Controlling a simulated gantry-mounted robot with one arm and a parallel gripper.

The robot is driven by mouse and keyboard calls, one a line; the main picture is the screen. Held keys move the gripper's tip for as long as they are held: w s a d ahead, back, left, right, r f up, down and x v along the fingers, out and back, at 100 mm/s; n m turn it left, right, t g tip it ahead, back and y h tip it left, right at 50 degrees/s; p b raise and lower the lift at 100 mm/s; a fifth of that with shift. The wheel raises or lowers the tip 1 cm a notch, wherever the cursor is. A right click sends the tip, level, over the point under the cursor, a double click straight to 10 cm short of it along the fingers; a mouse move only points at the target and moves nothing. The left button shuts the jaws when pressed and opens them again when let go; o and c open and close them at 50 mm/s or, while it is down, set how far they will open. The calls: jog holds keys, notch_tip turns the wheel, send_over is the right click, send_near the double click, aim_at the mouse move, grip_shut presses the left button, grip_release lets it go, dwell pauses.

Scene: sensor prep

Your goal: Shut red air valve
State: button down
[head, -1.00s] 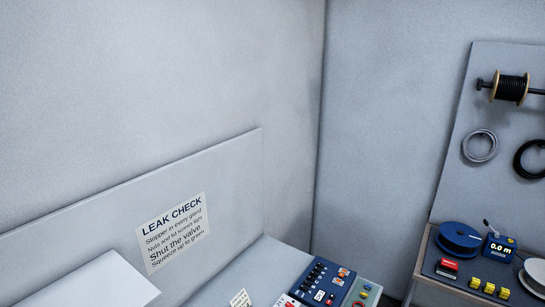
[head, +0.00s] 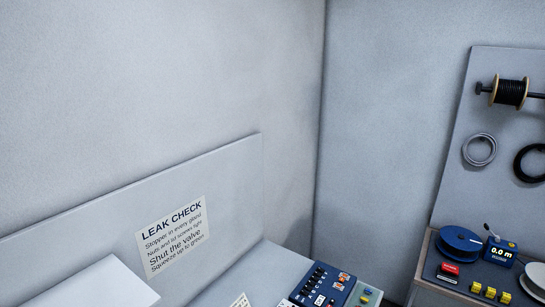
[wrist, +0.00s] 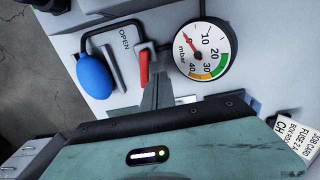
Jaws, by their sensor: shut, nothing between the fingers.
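In the wrist view a red valve lever (wrist: 144,68) stands just beyond the tips of my gripper (wrist: 157,80). The word OPEN is printed to its left. My gripper is shut and empty, its fingertips close to the lever's lower right side; whether they touch it I cannot tell. A blue squeeze bulb (wrist: 95,76) on a black hose lies left of the lever. A round gauge (wrist: 205,50) marked mbar, with a red needle, sits to the right. Neither the valve nor my gripper shows in the head view.
A LEAK CHECK card (head: 172,236) is fixed to the back panel in the head view. A dark blue box (head: 323,287) stands at the bench's right end. A side bench (head: 425,275) holds reels and a small display. A job card (wrist: 300,140) lies at the wrist view's right.

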jog(key=shift+a, duration=0.25)
dwell(0.3)
notch_tip(320, 180, up, 6)
jog(key=p, duration=0.5)
jog(key=shift+s+d+p, duration=0.15)
jog(key=shift+d+p, duration=0.1)
jog(key=shift+p, duration=0.15)
